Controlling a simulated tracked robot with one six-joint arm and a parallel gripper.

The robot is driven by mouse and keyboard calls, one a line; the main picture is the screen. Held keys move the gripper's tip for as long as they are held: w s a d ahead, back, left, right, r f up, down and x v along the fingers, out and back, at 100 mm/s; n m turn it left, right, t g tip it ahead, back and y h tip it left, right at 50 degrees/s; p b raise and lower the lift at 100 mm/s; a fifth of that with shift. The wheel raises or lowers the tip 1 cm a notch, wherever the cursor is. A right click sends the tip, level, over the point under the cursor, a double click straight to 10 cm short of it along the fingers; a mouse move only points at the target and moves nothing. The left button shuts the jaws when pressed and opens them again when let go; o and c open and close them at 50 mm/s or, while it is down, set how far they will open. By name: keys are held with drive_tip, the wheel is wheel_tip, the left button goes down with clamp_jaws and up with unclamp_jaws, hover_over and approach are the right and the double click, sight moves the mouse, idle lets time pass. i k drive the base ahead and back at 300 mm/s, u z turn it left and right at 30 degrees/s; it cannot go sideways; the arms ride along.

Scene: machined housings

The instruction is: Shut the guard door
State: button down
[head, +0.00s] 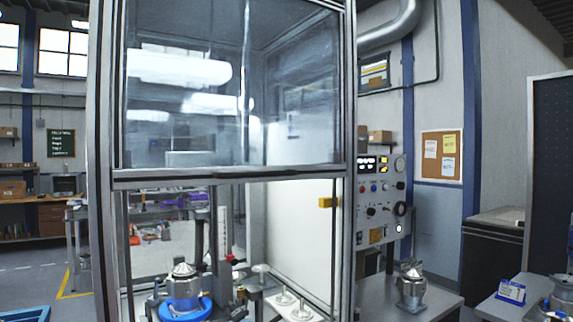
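The guard door (230,100) is a clear panel in a metal frame at the front of a tall enclosure. It sits in the upper part, and its bottom rail (230,176) crosses about halfway up the picture. Below the rail the front is open. Through the opening I see a metal housing (183,284) on a blue round fixture (186,307) inside. The enclosure's metal posts (105,160) stand to the left and right of the door. My gripper is not in view.
A control panel (382,203) with gauges and buttons is right of the enclosure. Another machined housing (411,285) stands on a grey table (445,297) at the lower right. A blue bin (28,313) is at the lower left. Bare floor (35,265) shows on the left.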

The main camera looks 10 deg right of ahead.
sight(122, 180)
drive_tip(key=z, duration=0.05)
drive_tip(key=i, duration=1)
drive_tip(key=u, duration=0.05)
